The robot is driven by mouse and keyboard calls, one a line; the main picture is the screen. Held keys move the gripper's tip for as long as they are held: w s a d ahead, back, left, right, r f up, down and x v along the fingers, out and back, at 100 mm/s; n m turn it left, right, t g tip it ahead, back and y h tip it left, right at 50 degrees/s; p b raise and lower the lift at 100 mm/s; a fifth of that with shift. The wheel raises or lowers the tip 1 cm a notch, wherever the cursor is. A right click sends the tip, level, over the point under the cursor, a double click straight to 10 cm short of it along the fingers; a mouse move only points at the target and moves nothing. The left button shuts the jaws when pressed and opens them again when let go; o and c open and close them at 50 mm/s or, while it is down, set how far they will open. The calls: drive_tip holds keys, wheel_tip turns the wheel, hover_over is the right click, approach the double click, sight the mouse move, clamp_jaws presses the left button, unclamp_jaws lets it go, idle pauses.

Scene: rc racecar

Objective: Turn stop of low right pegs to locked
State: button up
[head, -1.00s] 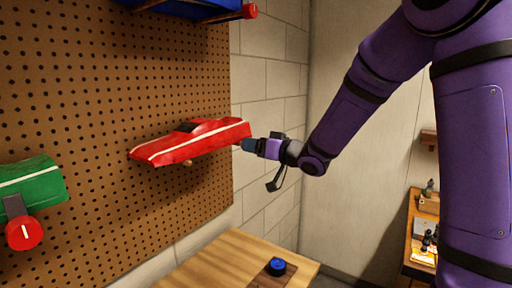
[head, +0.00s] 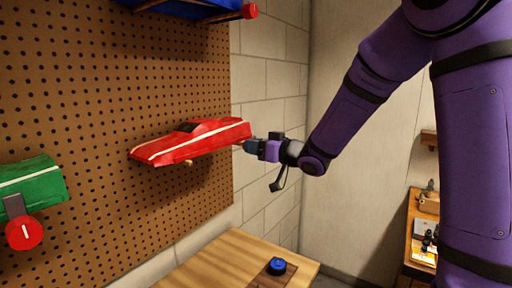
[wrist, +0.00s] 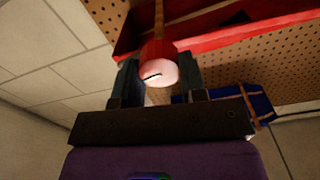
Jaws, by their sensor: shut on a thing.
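A red car body (head: 192,142) with a white stripe rests on pegs on the pegboard (head: 120,70). My gripper (head: 247,145) is at the right end of this car in the head view. In the wrist view, my gripper (wrist: 158,82) is shut on a red round stop (wrist: 158,52) at the end of a wooden peg (wrist: 159,14). The stop's face is brightly lit and has a short dark, slightly slanted line. The red car body (wrist: 210,20) is just behind the stop. In the head view the fingers hide the stop.
A green car body (head: 35,182) with a red stop (head: 24,232) in front is at the left. A blue body (head: 190,8) with a red stop (head: 249,11) is above. A wooden table (head: 215,262) with a blue knob (head: 277,266) is below.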

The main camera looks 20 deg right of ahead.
drive_tip(key=shift+s+a+f+n, duration=0.1)
drive_tip(key=shift+n, duration=3.8)
drive_tip(key=shift+f+n, duration=0.1)
drive_tip(key=shift+n, duration=3.8)
drive_tip(key=o, duration=0.9)
drive_tip(key=v, duration=1)
drive_tip(key=shift+s+d, duration=0.2)
drive_tip(key=shift+s, duration=0.1)
